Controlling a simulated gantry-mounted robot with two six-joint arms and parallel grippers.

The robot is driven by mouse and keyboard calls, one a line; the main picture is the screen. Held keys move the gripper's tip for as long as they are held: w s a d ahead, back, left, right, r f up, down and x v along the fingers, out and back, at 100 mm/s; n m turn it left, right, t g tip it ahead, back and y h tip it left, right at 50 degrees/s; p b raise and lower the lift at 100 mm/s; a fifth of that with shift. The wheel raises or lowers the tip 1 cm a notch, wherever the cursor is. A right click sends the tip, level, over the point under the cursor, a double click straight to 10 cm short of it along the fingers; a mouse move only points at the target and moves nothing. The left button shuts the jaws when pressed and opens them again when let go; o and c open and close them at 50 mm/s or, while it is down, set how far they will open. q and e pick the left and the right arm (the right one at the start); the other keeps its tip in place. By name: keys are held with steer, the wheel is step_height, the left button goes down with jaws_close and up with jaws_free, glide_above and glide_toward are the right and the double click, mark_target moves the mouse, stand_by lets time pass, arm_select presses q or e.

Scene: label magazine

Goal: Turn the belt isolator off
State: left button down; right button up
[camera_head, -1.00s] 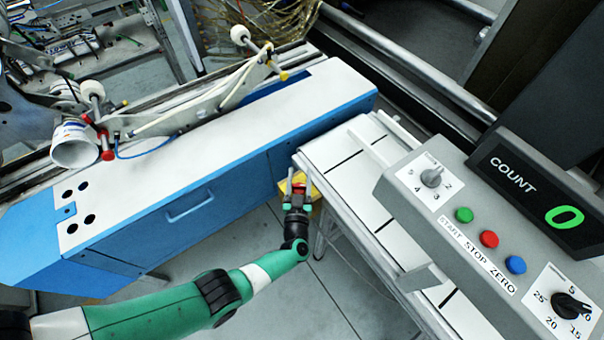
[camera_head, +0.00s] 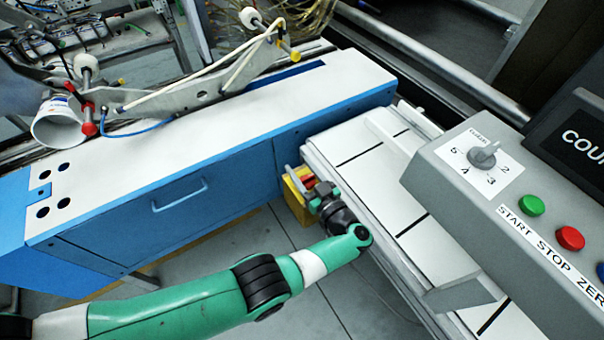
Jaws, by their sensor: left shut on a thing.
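The belt isolator (camera_head: 298,203) is a yellow box with a red handle (camera_head: 308,182). It sits low beside the left side of the belt conveyor, near the end of the blue cabinet. My left gripper (camera_head: 306,184) is at the box, its fingers shut on the red handle and tilted toward the upper left. The fingers and wrist hide part of the handle and the box's right side, so the handle's exact position cannot be read. My right gripper is not in view.
The white belt conveyor (camera_head: 372,185) runs close to the right of my left wrist. The blue cabinet (camera_head: 140,225) stands to the left. A grey control panel (camera_head: 450,185) with a knob and coloured buttons is at the right. The floor below the arm is clear.

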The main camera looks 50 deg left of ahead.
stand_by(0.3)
arm_select(q)
steer(key=shift+c, duration=1.2)
jaws_free()
steer(key=s+d+b, duration=0.2)
steer(key=d+b, duration=0.1)
steer(key=d, duration=0.8)
steer(key=shift+d, duration=0.25)
steer(key=shift+r, duration=0.1)
